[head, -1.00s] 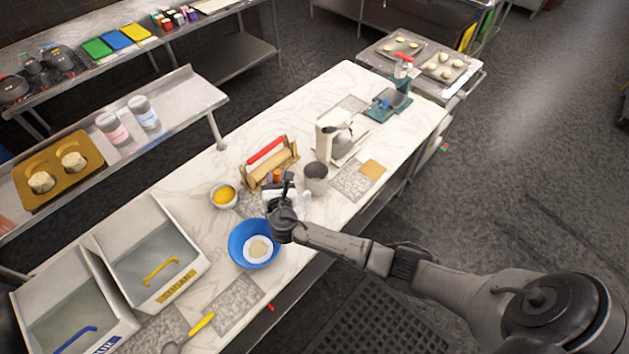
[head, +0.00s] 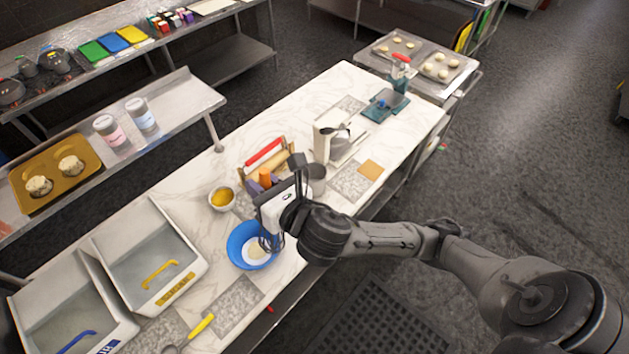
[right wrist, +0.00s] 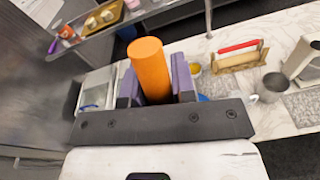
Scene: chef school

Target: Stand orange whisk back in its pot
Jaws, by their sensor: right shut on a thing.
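The orange whisk's thick handle (right wrist: 150,70) stands between the purple finger pads of my right gripper (right wrist: 157,82) in the right wrist view. In the head view, the orange handle (head: 265,178) shows at the fingers of my right gripper (head: 262,184), which is shut on it. Dark whisk wires (head: 267,243) appear below the gripper, over the right part of the blue bowl. A grey metal pot (head: 318,180) stands on the counter just right of the gripper, partly hidden by it; it also shows in the right wrist view (right wrist: 271,87). My left gripper is out of view.
The blue bowl (head: 239,235) holds pale contents. A yellow-filled bowl (head: 221,197), a wooden rack with a red roller (head: 265,153) and a white mixer (head: 322,143) stand near. An orange-brown square (head: 371,169) lies right of the pot. White sinks (head: 192,246) are at left.

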